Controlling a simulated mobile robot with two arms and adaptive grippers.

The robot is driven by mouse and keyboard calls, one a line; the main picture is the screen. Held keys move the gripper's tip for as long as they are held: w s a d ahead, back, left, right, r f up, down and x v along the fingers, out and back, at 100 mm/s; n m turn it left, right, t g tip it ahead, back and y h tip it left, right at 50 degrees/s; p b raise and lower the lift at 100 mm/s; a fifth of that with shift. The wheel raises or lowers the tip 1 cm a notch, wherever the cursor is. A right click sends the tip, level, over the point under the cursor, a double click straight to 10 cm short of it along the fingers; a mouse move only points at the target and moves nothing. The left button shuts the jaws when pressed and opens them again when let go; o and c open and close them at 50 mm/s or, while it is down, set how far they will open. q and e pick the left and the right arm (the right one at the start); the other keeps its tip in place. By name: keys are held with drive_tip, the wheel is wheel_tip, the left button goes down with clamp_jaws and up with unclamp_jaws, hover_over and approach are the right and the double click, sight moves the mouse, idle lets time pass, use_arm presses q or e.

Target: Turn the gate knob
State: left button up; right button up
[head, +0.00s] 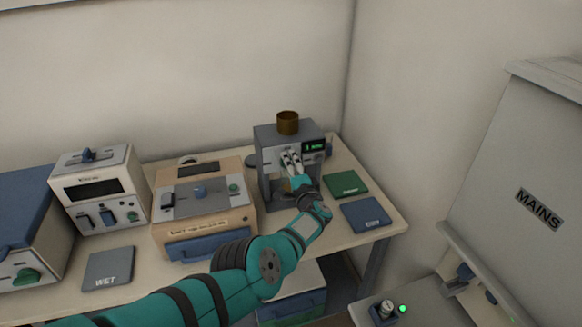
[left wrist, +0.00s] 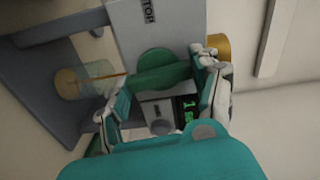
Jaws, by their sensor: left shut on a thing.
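A grey machine (head: 268,140) with a brown hopper (head: 288,122) on top and a small green display (head: 314,147) stands at the back right of the bench. My left gripper (head: 292,160) is at its front and hides part of the front panel. In the left wrist view, my left gripper (left wrist: 161,74) is shut on a green knob (left wrist: 158,74) with a raised bar, one finger at each end of the bar. The label above it is cut off, so I cannot confirm it is the gate knob. A grey knob (left wrist: 160,126) sits beside the display. My right gripper is not in view.
A clear cup (left wrist: 82,80) sits in the machine's bay. Green (head: 346,185) and blue (head: 363,216) mats lie right of the machine. A tan box (head: 245,217) and a white instrument (head: 128,190) stand left. A wall corner is close behind.

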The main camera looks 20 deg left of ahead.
use_arm(q)
drive_tip(key=shift+m, duration=0.5)
drive_tip(key=shift+f, duration=0.1)
drive_tip(key=o, duration=1.2)
